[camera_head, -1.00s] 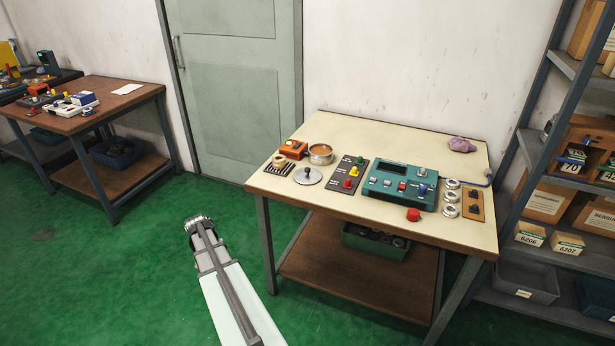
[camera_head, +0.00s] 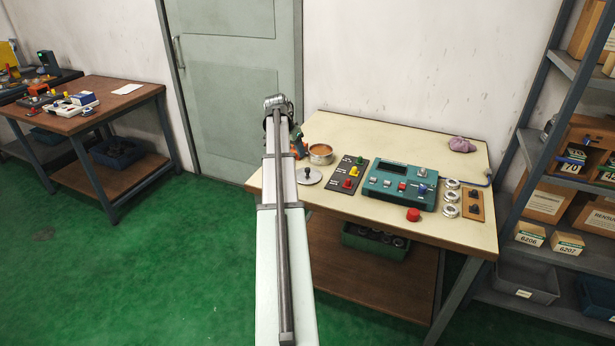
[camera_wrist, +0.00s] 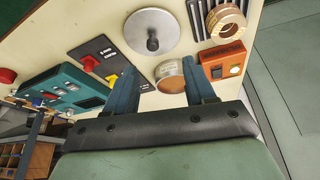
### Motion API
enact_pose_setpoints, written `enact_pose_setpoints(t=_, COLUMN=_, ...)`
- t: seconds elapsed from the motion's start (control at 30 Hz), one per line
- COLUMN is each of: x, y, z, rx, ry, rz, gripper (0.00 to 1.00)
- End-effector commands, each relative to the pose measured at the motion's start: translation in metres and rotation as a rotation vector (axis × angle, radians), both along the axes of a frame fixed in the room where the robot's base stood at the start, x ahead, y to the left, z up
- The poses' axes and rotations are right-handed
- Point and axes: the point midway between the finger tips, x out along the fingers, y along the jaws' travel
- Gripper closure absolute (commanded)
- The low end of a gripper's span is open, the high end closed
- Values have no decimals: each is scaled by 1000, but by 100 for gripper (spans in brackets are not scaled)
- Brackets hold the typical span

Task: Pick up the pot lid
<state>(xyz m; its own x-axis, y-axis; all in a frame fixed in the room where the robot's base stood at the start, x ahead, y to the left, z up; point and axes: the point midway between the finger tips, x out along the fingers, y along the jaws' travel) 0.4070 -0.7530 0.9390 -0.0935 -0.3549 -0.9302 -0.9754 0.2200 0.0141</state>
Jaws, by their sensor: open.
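The pot lid (camera_head: 309,176) is a round grey metal disc with a dark knob, lying flat near the table's front left. In the wrist view the lid (camera_wrist: 151,38) is at the top, knob toward the camera, beyond my open fingertips. My gripper (camera_wrist: 160,67) is empty and apart from the lid. The copper-coloured pot (camera_head: 320,153) is behind the lid; in the wrist view the pot (camera_wrist: 170,74) appears between the fingers, partly hidden by one. In the head view my arm hides the gripper.
The table (camera_head: 400,130) also holds an orange box (camera_wrist: 223,62), a bearing ring (camera_wrist: 227,22) on a dark slotted rack, a button panel (camera_head: 347,175) and a teal control unit (camera_head: 398,184). The back of the table is mostly clear. A shelf (camera_head: 565,170) stands at the right.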

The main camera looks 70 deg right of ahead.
Motion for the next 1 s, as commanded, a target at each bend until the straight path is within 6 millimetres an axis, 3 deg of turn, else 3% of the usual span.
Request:
enact_pose_setpoints(t=0.1, x=-12, y=-12, z=16, rx=-16, ry=-8, rz=-32, gripper=46)
enact_pose_setpoints(t=0.2, x=-16, y=-16, z=15, rx=-19, ry=-10, rz=-41, gripper=46)
enact_pose_setpoints(t=0.6, x=-22, y=-38, z=-43, rx=-18, ry=-9, rz=-40, gripper=46)
enact_pose_setpoints(t=1.0, x=-24, y=-44, z=-65, rx=-19, ry=-9, rz=-39, gripper=46)
